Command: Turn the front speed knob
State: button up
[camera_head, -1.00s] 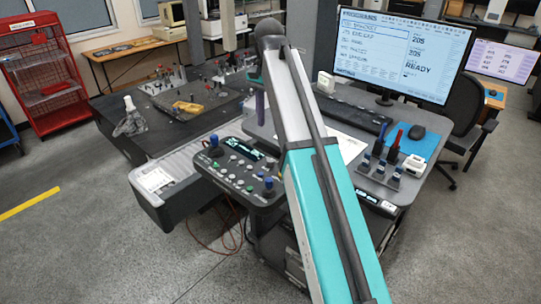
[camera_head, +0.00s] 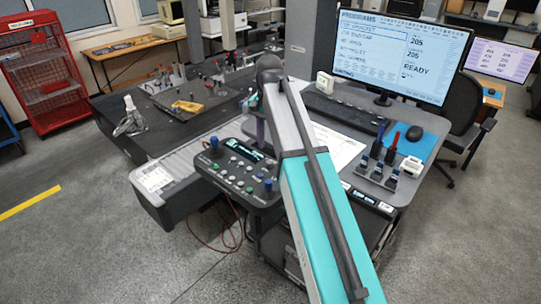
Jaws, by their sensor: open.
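The control panel (camera_head: 236,172) is a dark box with a lit display (camera_head: 244,150), a blue-topped joystick (camera_head: 214,146) at its left, several buttons and small knobs, and a blue-topped control (camera_head: 268,186) at its right front. Which control is the front speed knob is too small to tell. My grey and teal arm reaches up across the panel's right side. Its dark joint is above and beyond the panel. My gripper's jaws are not visible; the arm blocks the view beyond the panel's right edge.
A desk right of my arm holds a monitor (camera_head: 404,50), a keyboard (camera_head: 345,115) and a rack of upright blue and red tools (camera_head: 384,165). A dark measuring table (camera_head: 160,118) with fixtures stands left. The floor at front left is clear.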

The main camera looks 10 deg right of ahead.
aim_at(270, 162)
jog(key=shift+f+p, duration=0.95)
jog(key=shift+f, duration=2.05)
grip_shut()
